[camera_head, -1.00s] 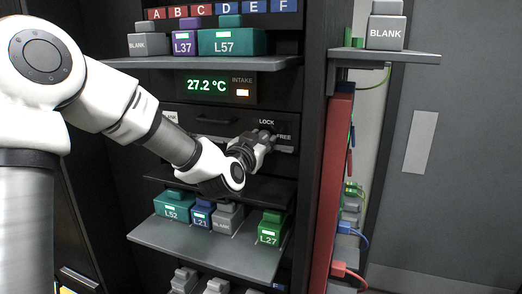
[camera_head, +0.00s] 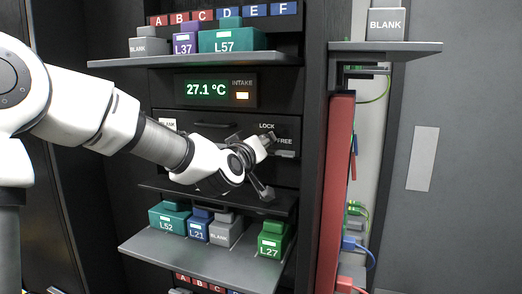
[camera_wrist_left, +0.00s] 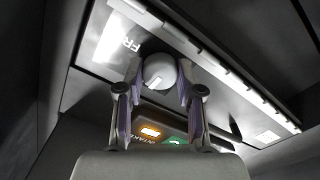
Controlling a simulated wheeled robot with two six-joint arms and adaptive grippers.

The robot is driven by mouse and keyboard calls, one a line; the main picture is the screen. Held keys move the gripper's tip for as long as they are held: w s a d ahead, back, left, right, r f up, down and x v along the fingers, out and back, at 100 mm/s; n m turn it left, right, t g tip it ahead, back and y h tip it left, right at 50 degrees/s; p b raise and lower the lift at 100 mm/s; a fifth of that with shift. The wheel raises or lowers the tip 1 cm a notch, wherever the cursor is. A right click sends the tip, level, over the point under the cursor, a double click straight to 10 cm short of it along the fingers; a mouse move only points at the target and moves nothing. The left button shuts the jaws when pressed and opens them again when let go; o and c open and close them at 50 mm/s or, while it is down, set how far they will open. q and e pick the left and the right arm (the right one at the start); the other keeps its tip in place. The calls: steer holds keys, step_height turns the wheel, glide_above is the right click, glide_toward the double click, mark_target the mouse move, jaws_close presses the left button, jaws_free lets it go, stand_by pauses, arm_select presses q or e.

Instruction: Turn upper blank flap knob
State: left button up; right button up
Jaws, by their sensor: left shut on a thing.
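The upper blank flap (camera_head: 200,133) is a dark panel below the temperature display, with a slot handle and LOCK and FREE labels at its right end. Its round grey knob (camera_wrist_left: 160,72) with a white mark sits between my left fingers in the left wrist view. My left gripper (camera_wrist_left: 157,85) is shut on the knob, one finger on each side. In the head view my left gripper (camera_head: 266,147) is at the flap's right end beside the labels and largely hides the knob. My right gripper is in neither view.
The upper shelf (camera_head: 180,60) holds BLANK, L37 and L57 modules. The lower shelf (camera_head: 200,252) holds L52 (camera_head: 168,217), L21, BLANK and L27 (camera_head: 272,240). A display (camera_head: 207,90) reads 27.1 °C beside a lit INTAKE light. A red panel (camera_head: 335,190) stands at right.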

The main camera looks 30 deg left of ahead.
arm_select(q)
steer(key=shift+r, duration=0.15)
stand_by(0.4)
steer(key=o, duration=1.1)
steer(key=shift+o, duration=0.3)
steer(key=shift+w+f, duration=0.2)
steer(key=shift+w, duration=0.05)
steer(key=shift+s, duration=0.15)
